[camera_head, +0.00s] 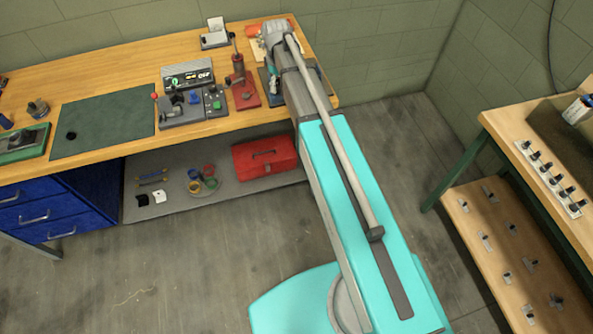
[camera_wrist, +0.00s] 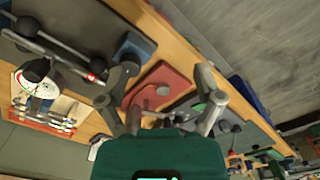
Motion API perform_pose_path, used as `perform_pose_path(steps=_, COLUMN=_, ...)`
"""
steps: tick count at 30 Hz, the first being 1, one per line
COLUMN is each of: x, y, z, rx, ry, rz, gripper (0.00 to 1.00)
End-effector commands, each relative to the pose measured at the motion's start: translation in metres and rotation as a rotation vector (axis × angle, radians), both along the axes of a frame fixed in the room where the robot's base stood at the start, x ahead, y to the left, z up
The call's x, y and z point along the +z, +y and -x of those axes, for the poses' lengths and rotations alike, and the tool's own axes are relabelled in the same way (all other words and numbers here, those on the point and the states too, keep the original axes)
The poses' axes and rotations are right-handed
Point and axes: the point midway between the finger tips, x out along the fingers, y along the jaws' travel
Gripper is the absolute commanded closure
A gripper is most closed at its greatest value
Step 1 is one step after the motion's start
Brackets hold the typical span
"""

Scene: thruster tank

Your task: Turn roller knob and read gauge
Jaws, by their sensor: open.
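A round white gauge (camera_wrist: 33,84) with green and red on its face lies at the left in the wrist view. A black knob stands in front of part of it, and I cannot read its value. Grey rods with black ends (camera_wrist: 60,52) lie beside it, next to a blue plate (camera_wrist: 132,50). I cannot tell which black part is the roller knob. My gripper (camera_wrist: 167,82) is open and empty, its fingers apart above a red plate (camera_wrist: 172,78) with a grey lever. In the head view my arm hides the gripper and much of the bench's right end.
The red-based lever device (camera_head: 243,88) and a grey control panel (camera_head: 190,98) stand left of my arm on the wooden bench (camera_head: 110,72). A green mat (camera_head: 105,122) lies farther left. A red toolbox (camera_head: 265,156) sits below. Another bench (camera_head: 535,115) stands right.

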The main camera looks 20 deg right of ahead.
Motion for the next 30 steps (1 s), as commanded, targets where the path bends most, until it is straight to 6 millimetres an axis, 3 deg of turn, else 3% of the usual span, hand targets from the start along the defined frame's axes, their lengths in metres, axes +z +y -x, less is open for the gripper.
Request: perform_pose_path(steps=30, x=-0.091, y=0.001, z=0.099, rx=-0.345, ry=0.0, rz=0.0, gripper=0.16)
